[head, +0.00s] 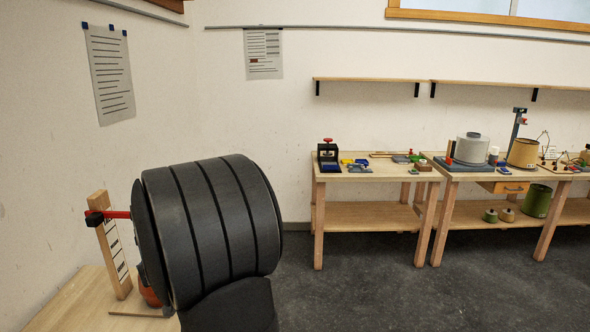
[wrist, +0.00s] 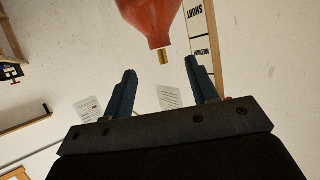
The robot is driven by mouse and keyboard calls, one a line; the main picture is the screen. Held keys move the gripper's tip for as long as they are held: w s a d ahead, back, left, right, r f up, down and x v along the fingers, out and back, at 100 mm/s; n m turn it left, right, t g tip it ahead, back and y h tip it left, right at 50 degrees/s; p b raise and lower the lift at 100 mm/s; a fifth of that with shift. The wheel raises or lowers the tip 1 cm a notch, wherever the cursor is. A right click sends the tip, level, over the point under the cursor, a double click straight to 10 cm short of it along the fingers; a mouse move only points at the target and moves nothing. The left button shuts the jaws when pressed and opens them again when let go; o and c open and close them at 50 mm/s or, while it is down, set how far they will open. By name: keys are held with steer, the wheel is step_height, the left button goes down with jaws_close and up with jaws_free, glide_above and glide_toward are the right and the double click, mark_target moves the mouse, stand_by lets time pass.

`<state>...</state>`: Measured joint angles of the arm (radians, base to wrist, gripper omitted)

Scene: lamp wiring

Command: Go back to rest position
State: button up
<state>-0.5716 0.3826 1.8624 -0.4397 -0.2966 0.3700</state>
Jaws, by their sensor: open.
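My gripper (wrist: 160,66) is open in the wrist view, its two dark fingers apart with nothing held between them. A red-orange tapered piece (wrist: 152,18) with a brass tip (wrist: 162,57) hangs in from the top, the tip pointing toward the gap between the fingertips. I cannot tell how far it is from the fingers. In the head view my large black arm part hides my gripper. A red-orange rounded piece (head: 148,291) shows partly beside it, near the wooden bench.
A wooden upright with a label board (head: 112,245) and a red bar (head: 117,214) stands at left on a wooden bench (head: 75,305). The board also shows in the wrist view (wrist: 203,45), reading "SHORT". Two loaded workbenches (head: 375,172) stand along the wall at right. Open floor (head: 350,290) lies between.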

steer(key=x, duration=0.9)
steer(key=shift+w+a, duration=0.25)
steer(key=shift+w, duration=0.05)
step_height(320, 180, up, 3)
steer(key=shift+r, duration=0.25)
steer(key=shift+d+r, duration=0.2)
steer(key=shift+r, duration=0.15)
steer(key=d+r, duration=0.7)
steer(key=d, duration=0.5)
steer(key=w+d+f+m+t+h, duration=0.1)
steer(key=w+d+f, duration=0.3)
steer(key=w+f, duration=0.2)
steer(key=shift+w+f+h, duration=0.15)
steer(key=shift+f+h, duration=0.15)
steer(key=shift+f, duration=0.2)
